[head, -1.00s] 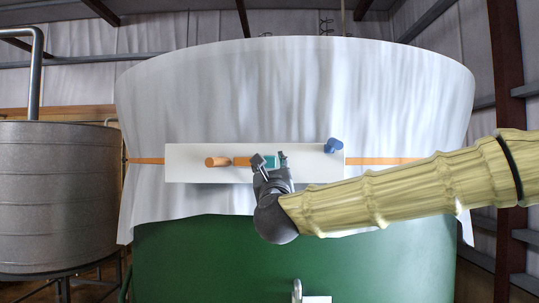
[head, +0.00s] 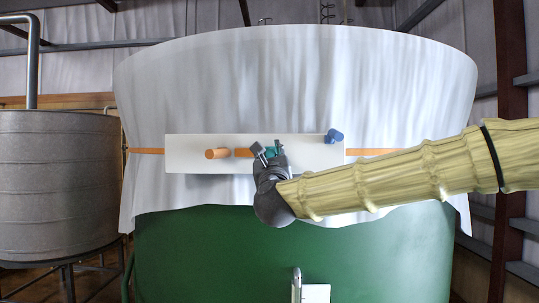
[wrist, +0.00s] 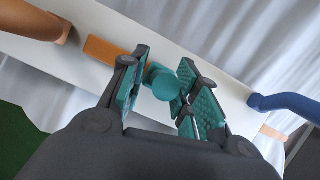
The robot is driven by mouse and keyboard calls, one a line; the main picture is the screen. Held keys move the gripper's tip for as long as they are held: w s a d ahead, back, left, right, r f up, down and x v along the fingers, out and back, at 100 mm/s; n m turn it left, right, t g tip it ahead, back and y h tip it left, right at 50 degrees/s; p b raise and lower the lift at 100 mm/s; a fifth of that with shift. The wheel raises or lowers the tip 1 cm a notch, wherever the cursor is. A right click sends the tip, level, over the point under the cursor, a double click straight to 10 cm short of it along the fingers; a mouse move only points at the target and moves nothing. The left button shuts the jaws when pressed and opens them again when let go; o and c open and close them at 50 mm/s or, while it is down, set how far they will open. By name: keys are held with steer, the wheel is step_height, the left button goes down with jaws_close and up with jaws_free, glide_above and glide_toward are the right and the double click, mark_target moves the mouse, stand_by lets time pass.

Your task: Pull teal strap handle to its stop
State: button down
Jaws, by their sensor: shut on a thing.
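The teal strap handle (head: 271,152) is at the middle of a white plate on the front of a large cloth-covered tank. In the wrist view it shows as a short rounded teal peg (wrist: 163,85). An orange strap end (wrist: 105,50) lies beside it on the plate. My gripper (head: 267,151) is at the handle, one finger on each side, and it is shut on it. The fingers have teal pads, seen in the wrist view (wrist: 166,75). The fingers partly hide the handle in the head view.
The white plate (head: 190,165) also carries an orange peg (head: 217,154) at left and a blue bent peg (head: 334,136) at its upper right. The orange strap (head: 370,152) continues around the white cloth (head: 300,80). A grey metal tank (head: 55,190) stands at left.

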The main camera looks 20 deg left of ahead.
steer(key=shift+w+d+b, duration=0.1)
steer(key=shift+d+b, duration=0.4)
steer(key=shift+b, duration=0.05)
steer(key=d+b, duration=0.1)
steer(key=d, duration=0.1)
steer(key=w+d+b, duration=0.1)
steer(key=d+b, duration=0.1)
steer(key=d, duration=0.1)
steer(key=w+d+b, duration=0.1)
steer(key=d+b, duration=0.1)
steer(key=shift+d+r, duration=0.15)
steer(key=shift+d, duration=0.1)
steer(key=shift+w+d+r+b, duration=0.15)
steer(key=shift+d+b, duration=0.15)
steer(key=c, duration=1.3)
jaws_free()
steer(key=shift+d, duration=0.15)
steer(key=shift+w+d, duration=0.1)
steer(key=shift+a+f, duration=0.2)
steer(key=shift+a, duration=0.15)
steer(key=shift+d, duration=0.15)
